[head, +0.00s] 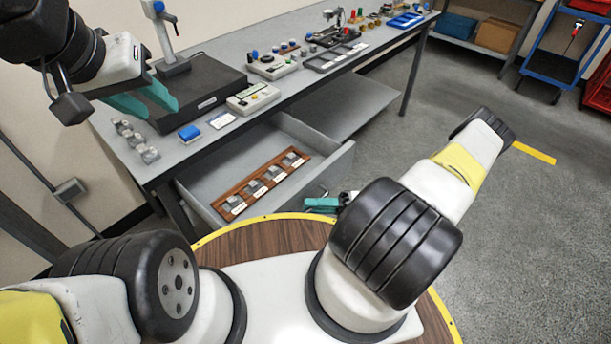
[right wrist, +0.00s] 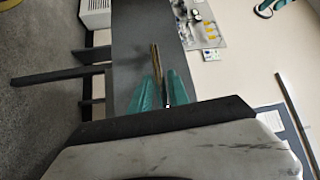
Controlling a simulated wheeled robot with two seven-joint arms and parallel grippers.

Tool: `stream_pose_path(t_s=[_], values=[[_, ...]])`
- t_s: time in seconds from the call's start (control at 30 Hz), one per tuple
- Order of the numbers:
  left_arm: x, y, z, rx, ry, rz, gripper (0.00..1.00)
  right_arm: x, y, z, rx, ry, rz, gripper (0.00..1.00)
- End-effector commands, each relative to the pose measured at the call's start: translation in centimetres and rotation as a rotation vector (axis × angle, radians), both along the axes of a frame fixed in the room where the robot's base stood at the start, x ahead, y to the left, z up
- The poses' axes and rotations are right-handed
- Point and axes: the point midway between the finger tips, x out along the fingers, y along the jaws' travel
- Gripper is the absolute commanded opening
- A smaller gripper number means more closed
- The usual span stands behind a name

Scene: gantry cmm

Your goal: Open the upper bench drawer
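The bench drawer (head: 335,172) is pulled out below the grey worktop, and its inside shows in the head view. A wooden rack (head: 262,187) with several small metal blocks and white labels lies in it. My right gripper (head: 318,204) is at the outside of the drawer front, close by its thin handle (head: 318,190). In the right wrist view its teal fingers (right wrist: 162,88) are close together, with a narrow brownish strip between or beyond the tips. Whether they grip the handle is unclear. My left gripper (head: 148,100) is open and empty above the worktop's near left end.
A lower shelf (head: 345,108) lies behind the drawer. A blue cart (head: 555,65) stands at the far right. The floor (head: 460,100) right of the bench is clear.

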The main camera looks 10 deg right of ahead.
Motion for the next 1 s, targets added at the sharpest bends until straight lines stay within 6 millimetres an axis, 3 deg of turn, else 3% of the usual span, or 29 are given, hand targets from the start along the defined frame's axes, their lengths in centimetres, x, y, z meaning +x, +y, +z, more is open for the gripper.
stream_pose_path(t_s=[0.5,1.0], values=[[0.0,0.0,0.0,0.000,0.000,0.000,0.36,-1.0,-7.0,-1.0,-0.003,0.000,-0.002,0.22],[0.0,0.0,0.0,0.000,0.000,0.000,0.36,-1.2,-7.6,-1.1,-0.001,0.000,0.000,0.22]])
